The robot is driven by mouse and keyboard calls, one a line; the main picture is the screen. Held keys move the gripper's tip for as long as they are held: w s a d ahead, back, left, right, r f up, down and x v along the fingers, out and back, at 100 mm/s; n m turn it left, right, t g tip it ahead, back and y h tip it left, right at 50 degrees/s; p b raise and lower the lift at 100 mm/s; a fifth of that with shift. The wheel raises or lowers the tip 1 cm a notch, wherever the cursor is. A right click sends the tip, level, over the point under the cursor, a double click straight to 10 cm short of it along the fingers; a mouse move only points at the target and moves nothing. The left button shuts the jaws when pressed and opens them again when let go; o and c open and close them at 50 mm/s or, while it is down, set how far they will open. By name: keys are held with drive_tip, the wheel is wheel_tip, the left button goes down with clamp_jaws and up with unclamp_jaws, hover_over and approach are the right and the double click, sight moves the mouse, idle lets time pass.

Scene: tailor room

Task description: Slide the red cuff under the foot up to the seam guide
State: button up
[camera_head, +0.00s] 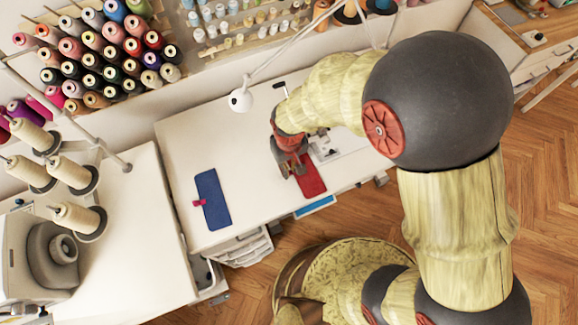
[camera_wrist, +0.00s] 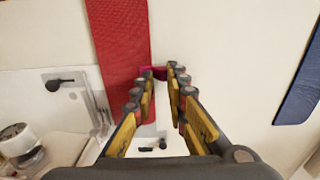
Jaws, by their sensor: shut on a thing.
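The red cuff (camera_head: 312,184) lies flat on the white sewing table, partly covered by my gripper in the head view. In the wrist view the cuff (camera_wrist: 118,35) runs from the top edge down beside the left finger. My gripper (camera_head: 291,172) is low over the table at the cuff's left edge. In the wrist view its fingertips (camera_wrist: 159,72) close on a small magenta tab (camera_wrist: 158,73) at the cuff's edge. A metal plate (camera_wrist: 80,96) lies left of the cuff. I cannot make out the presser foot or seam guide clearly.
A blue cuff (camera_head: 212,199) with its own magenta tab lies to the left on the table (camera_head: 180,140); it also shows in the wrist view (camera_wrist: 302,92). A white lamp head (camera_head: 240,100) hangs behind my gripper. The table between the cuffs is clear.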

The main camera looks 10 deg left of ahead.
clamp_jaws()
drive_tip(key=shift+r, duration=0.1)
drive_tip(key=shift+w+d, duration=0.1)
drive_tip(key=shift+d, duration=0.15)
idle(0.4)
drive_tip(key=shift+w+d+p, duration=0.35)
drive_tip(key=shift+w+d, duration=0.15)
drive_tip(key=shift+d, duration=0.35)
drive_tip(key=o, duration=0.7)
unclamp_jaws()
wheel_tip(320, 180, up, 12)
drive_tip(key=shift+f, duration=0.1)
